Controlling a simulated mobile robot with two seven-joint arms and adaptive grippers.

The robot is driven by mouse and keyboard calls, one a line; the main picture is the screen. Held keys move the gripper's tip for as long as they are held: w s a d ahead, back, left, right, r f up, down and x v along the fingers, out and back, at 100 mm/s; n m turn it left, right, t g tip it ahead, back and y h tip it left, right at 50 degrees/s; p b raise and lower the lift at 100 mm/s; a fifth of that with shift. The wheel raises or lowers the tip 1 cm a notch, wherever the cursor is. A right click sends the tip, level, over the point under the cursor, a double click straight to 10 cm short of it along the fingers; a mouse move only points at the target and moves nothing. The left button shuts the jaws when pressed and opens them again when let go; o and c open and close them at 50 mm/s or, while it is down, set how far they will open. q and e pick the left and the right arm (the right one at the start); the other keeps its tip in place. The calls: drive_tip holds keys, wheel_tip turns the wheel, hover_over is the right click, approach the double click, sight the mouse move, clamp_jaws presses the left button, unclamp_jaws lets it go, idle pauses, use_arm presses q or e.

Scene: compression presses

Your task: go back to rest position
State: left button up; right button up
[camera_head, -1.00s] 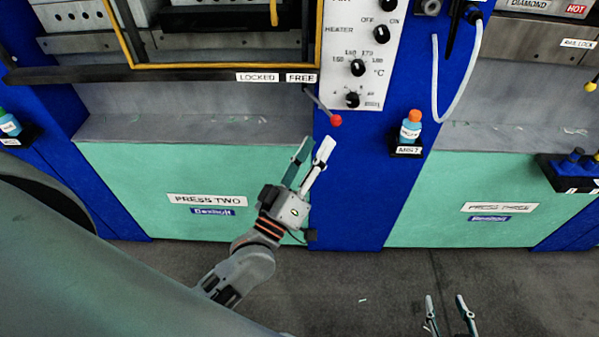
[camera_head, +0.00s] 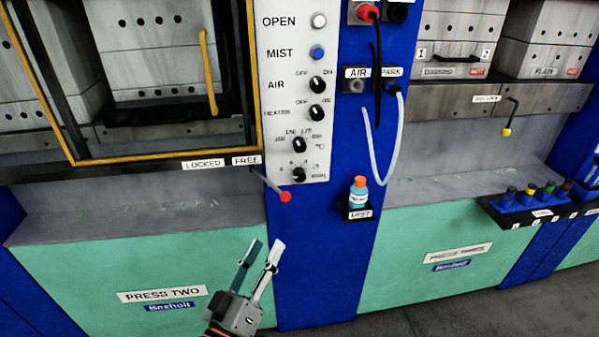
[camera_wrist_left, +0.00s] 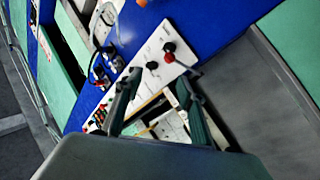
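My left gripper (camera_head: 260,267) is in the lower middle of the head view, in front of the green panel of press two (camera_head: 130,270). Its two fingers are apart and nothing is between them. In the left wrist view the same gripper (camera_wrist_left: 158,105) also shows spread fingers, with the press's white control panel (camera_wrist_left: 160,65) beyond them. The red-tipped locking lever (camera_head: 285,196) is above the gripper and apart from it. My right gripper does not show now.
The white panel (camera_head: 297,90) carries knobs and a blue mist button. A mist bottle (camera_head: 358,195) stands on a small holder on the blue column. A dark rack (camera_head: 540,205) with several coloured-top items sticks out at right. Grey floor (camera_head: 430,318) is clear at lower right.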

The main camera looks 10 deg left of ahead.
use_arm(q)
drive_tip(key=s+a+f+m+g, duration=0.1)
drive_tip(key=s+f+m+g, duration=0.1)
drive_tip(key=f, duration=0.6)
drive_tip(key=s+a+f+m+g+y, duration=0.1)
drive_tip(key=s+f+m+g, duration=0.2)
drive_tip(key=s+f, duration=0.4)
drive_tip(key=s+a+f+m+g, duration=0.2)
drive_tip(key=s+f+g, duration=0.2)
drive_tip(key=f, duration=0.6)
drive_tip(key=shift+s+f+m, duration=0.4)
drive_tip(key=shift+s, duration=0.05)
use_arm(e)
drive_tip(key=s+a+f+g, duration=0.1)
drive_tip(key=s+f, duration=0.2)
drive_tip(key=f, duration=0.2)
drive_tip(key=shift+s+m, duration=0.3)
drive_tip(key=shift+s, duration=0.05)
